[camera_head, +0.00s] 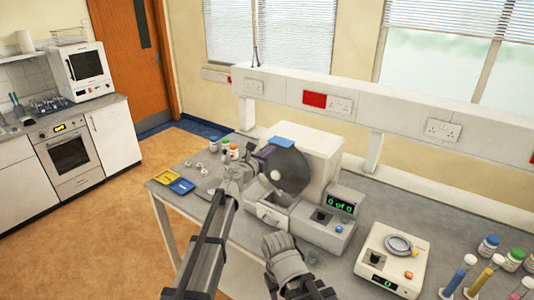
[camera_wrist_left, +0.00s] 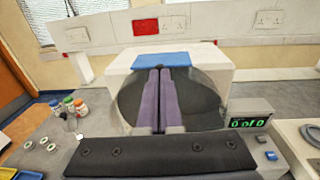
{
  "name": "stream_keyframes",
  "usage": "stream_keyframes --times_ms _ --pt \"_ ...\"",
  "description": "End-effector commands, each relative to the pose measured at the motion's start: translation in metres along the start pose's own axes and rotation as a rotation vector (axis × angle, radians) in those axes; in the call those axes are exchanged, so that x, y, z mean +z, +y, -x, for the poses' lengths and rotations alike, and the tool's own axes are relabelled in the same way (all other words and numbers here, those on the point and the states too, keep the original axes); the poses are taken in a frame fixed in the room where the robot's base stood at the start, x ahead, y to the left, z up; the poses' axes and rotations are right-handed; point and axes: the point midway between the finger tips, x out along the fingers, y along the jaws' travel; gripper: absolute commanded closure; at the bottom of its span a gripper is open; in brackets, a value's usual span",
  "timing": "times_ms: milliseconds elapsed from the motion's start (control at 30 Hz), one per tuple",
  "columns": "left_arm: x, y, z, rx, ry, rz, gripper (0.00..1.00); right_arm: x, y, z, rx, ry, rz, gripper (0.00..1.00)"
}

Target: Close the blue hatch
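The blue hatch (camera_head: 281,142) is a flat panel at the upper front edge of a white tablet machine (camera_head: 315,150). It also shows in the left wrist view (camera_wrist_left: 161,60), lying nearly flat, and I cannot tell if any gap remains under it. My left gripper (camera_head: 265,153) is in front of the machine's dark round opening, close to the hatch. In the left wrist view, its purple fingers (camera_wrist_left: 164,75) are together with nothing between them, tips just below the hatch's front edge; contact is unclear. My right arm shows low in the head view, its fingers not distinguishable.
Yellow and blue trays (camera_head: 174,180) and small capped bottles (camera_head: 228,150) stand left of the machine. A display reading "0 of 0" (camera_head: 341,205) is at its right. Further right are a scale (camera_head: 393,258) and coloured tubes (camera_head: 480,280). A white socket rail runs behind.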

Motion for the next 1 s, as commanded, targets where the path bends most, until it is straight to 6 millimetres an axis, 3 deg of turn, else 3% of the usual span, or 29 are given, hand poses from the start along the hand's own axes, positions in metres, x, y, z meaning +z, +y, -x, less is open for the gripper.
stream_keyframes --times_ms 133,267,700,1000 --pt "0.001 -0.001 -0.003 -0.002 -0.002 0.004 1.00 0.000 0.000 0.001 0.000 0.000 0.000 0.50" --pt "0.002 -0.002 0.009 -0.001 -0.002 0.004 1.00 0.000 0.000 0.002 0.000 0.000 0.000 0.50" --pt "0.002 -0.003 0.103 0.001 -0.003 0.002 1.00 0.000 0.001 0.005 0.000 0.000 -0.001 0.50" --pt "0.001 -0.002 0.136 0.000 -0.002 0.001 1.00 0.000 0.001 0.006 0.000 0.000 -0.001 0.50"
